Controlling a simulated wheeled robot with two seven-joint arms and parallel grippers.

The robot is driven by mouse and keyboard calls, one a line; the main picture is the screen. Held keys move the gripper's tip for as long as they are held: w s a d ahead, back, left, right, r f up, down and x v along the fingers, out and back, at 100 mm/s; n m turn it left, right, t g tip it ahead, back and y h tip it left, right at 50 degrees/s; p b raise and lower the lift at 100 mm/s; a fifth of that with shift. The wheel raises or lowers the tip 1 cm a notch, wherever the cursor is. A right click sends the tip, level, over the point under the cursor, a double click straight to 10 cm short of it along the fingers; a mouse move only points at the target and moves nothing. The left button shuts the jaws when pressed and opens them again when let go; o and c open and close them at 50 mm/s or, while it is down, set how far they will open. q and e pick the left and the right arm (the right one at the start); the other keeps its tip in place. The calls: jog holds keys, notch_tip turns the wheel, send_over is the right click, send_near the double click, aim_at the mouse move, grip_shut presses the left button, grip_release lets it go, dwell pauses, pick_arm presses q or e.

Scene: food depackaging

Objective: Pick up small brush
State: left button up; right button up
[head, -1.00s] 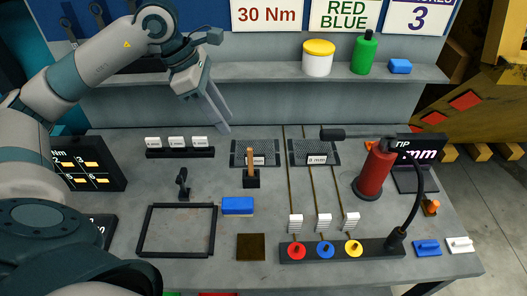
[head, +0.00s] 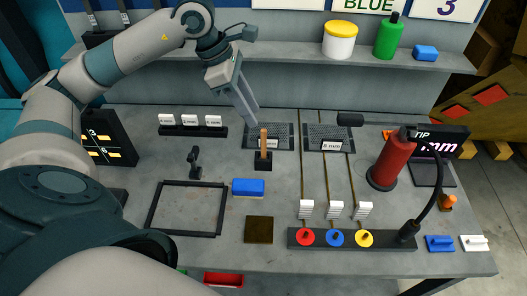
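The small brush (head: 264,140) appears as an upright wooden handle standing in a small black holder (head: 263,162) on the workbench; its bristles are not visible. My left gripper (head: 252,122) reaches down from the upper left, with its fingertips just above and left of the top of the handle. Its two fingers show a narrow gap with nothing between them. They look apart from the handle. My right gripper is not in view.
A blue block (head: 248,187) and a brown square pad (head: 259,230) lie in front of the holder. A black frame (head: 152,208) lies left. A red cylinder (head: 393,160) and a lamp with a curved neck (head: 438,190) stand right. A shelf (head: 290,58) runs behind.

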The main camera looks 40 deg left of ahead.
pick_arm(q)
jog(key=b, duration=0.1)
send_over(264, 149)
jog(key=a, duration=0.1)
notch_tip(264, 149, down, 6)
jog(key=shift+w+a+f, duration=0.1)
jog(key=shift+w+f, duration=0.05)
jog(key=shift+f, duration=0.05)
jog(key=shift+b+x, duration=0.45)
jog(key=shift+x, duration=2.2)
jog(key=shift+r, duration=0.1)
jog(key=shift+c, duration=0.7)
grip_shut()
